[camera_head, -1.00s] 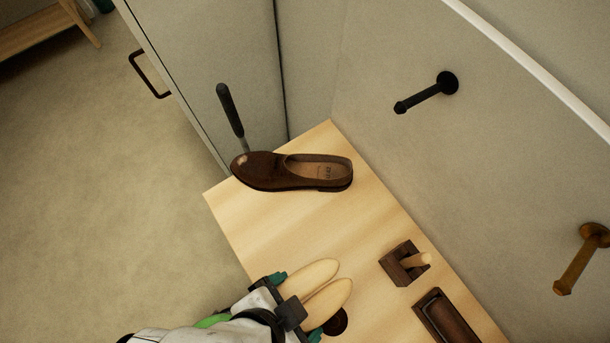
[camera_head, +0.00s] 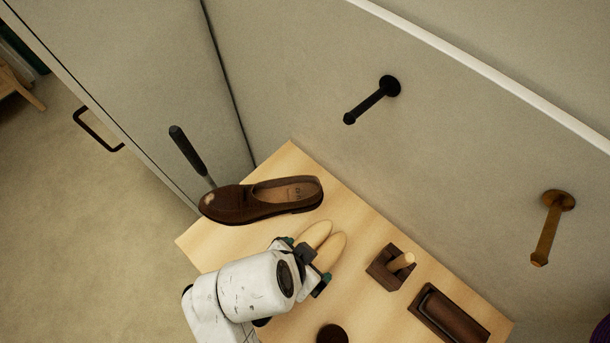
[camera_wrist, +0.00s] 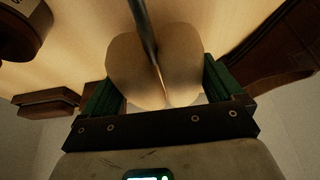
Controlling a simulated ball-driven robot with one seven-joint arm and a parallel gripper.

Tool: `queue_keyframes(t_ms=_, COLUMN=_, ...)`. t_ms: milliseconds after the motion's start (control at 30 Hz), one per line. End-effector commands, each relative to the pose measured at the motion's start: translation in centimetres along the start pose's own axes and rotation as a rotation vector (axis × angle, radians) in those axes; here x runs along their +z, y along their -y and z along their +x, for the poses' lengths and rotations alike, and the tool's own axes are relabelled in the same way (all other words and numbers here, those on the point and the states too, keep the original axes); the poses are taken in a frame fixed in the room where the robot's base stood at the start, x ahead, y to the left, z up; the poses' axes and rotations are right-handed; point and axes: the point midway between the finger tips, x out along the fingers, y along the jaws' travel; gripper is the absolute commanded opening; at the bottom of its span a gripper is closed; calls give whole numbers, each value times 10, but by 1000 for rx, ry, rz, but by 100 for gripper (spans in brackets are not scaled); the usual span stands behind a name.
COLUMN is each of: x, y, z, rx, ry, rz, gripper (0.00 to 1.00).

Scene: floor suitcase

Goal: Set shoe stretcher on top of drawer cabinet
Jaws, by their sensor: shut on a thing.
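The shoe stretcher (camera_head: 328,250) is a pale wooden two-part form. My gripper (camera_head: 308,262) is shut on it, over the light wooden top of the drawer cabinet (camera_head: 215,247). In the wrist view the shoe stretcher (camera_wrist: 140,72) sits between the green-padded fingers of my gripper (camera_wrist: 155,92), with a dark metal rod along its middle. In the head view its far end lies close to the wooden top; I cannot tell whether it touches. The cabinet's front is hidden.
A brown shoe (camera_head: 262,198) lies behind the stretcher, with a black-handled tool (camera_head: 188,150) by its toe. A dark block with a peg (camera_head: 391,267), a dark brush or tray (camera_head: 447,311) and a round dark tin (camera_head: 332,334) are nearby. Wall pegs (camera_head: 372,100) stick out above.

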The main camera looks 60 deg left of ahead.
Motion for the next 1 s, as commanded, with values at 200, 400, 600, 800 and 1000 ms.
queue_keyframes(t_ms=200, x=-5, y=6, z=13, rx=0, ry=-3, rz=1, gripper=40)
queue_keyframes(t_ms=400, x=5, y=6, z=37, rx=1, ry=-1, rz=0, gripper=40)
queue_keyframes(t_ms=600, x=7, y=6, z=42, rx=-2, ry=-3, rz=1, gripper=40)
queue_keyframes(t_ms=800, x=8, y=6, z=43, rx=-1, ry=-3, rz=1, gripper=40)
queue_keyframes(t_ms=1000, x=9, y=6, z=45, rx=0, ry=-1, rz=0, gripper=100)
